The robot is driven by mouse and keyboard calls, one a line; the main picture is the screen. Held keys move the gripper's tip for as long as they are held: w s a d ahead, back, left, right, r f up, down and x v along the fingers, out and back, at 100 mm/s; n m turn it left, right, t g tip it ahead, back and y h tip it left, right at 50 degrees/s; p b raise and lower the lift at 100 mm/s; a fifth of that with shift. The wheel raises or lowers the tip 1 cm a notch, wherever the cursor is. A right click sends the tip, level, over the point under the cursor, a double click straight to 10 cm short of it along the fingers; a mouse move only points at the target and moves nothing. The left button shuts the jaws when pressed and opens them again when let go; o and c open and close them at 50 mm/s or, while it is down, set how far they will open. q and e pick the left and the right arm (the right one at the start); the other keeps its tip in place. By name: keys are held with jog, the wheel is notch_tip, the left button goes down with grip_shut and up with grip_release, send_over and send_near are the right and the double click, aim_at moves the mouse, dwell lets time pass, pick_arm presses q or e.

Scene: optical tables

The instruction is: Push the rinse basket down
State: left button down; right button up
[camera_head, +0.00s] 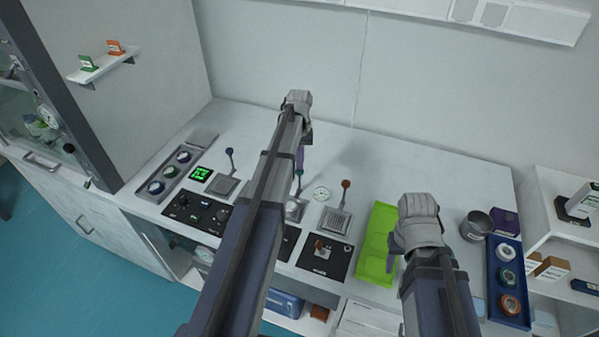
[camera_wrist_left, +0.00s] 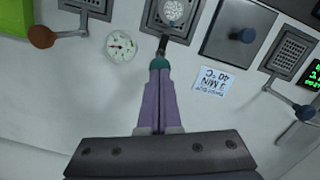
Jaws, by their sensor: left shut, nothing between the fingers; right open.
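Several baskets with ball-ended levers stand in a row on the bench; no label that I can read says which is the rinse one. The middle basket (camera_head: 295,209) has a teal knob (camera_head: 298,173); it shows in the left wrist view (camera_wrist_left: 173,12) with round white contents. My left gripper (camera_wrist_left: 160,72) is shut and empty, its purple fingertips at the teal knob (camera_wrist_left: 160,63); I cannot tell whether they touch. It is partly hidden by my arm in the head view (camera_head: 299,160). My right gripper (camera_head: 393,258) is open and empty above the lime-green tray.
A blue-knobbed basket (camera_head: 224,185) is to the left, a brown-knobbed basket (camera_head: 335,220) to the right. A round dial (camera_head: 322,193) lies between levers. The lime-green tray (camera_head: 380,225), a metal cup (camera_head: 476,225) and a blue tray (camera_head: 492,290) are further right. The bench behind is clear.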

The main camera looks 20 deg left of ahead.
aim_at(299, 174)
pick_arm(q)
notch_tip(299, 174, down, 7)
jog(key=b, duration=0.6)
jog(key=shift+r+b, duration=0.15)
jog(key=shift+b, duration=0.15)
pick_arm(e)
notch_tip(299, 174, down, 7)
jog(key=shift+r, duration=0.15)
pick_arm(q)
jog(key=shift+s+r+p, duration=0.15)
jog(key=shift+r+p, duration=0.3)
jog(key=shift+r, duration=0.1)
pick_arm(e)
jog(key=shift+s+r, duration=0.1)
jog(key=shift+r, duration=0.4)
pick_arm(q)
jog(key=shift+f, duration=0.1)
jog(key=shift+w+a+r+p, duration=0.25)
jog(key=shift+w, duration=0.4)
jog(key=shift+w+a+r+p, duration=0.2)
jog(key=shift+w+a, duration=0.05)
jog(key=shift+w, duration=0.35)
pick_arm(e)
jog(key=shift+r, duration=0.45)
pick_arm(q)
jog(key=shift+w+a, duration=0.15)
jog(key=shift+w, duration=0.15)
jog(key=shift+r, duration=0.1)
